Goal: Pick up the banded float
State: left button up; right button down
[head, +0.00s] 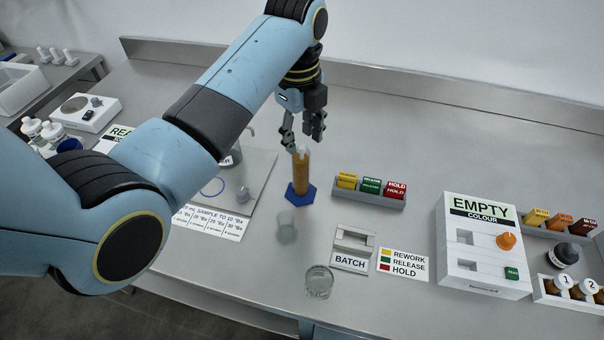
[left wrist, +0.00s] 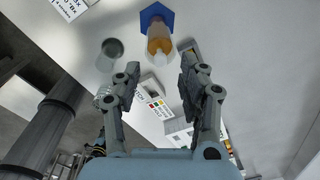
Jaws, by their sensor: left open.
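An amber-filled cylinder (head: 302,174) stands upright on a blue six-sided foot (head: 301,197) near the middle of the bench. A pale tip (head: 300,152) shows at its mouth; it may be the top of the banded float, but I cannot make out any bands. The cylinder (left wrist: 160,42) also shows in the left wrist view, near the top, beyond the fingertips. My left gripper (head: 303,130) is open and empty, just above the cylinder's mouth, with its fingers pointing down. In the left wrist view its two fingers (left wrist: 160,76) are spread apart. My right gripper is not in view.
A clear cup (head: 286,228) and a glass beaker (head: 319,282) stand in front of the cylinder. A grey rack of coloured blocks (head: 369,199) is to its right, with a BATCH stand (head: 352,250) nearer. A white EMPTY COLOUR box (head: 482,270) stands farther right. The back bench is clear.

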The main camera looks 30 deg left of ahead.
pick_arm(q)
notch_tip(320, 180, down, 2)
jog(key=shift+w+f, duration=0.1)
jog(key=shift+c, duration=0.3)
grip_shut()
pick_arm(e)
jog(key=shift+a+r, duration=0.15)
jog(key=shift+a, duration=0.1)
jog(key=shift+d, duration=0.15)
pick_arm(q)
jog(key=shift+r, duration=0.25)
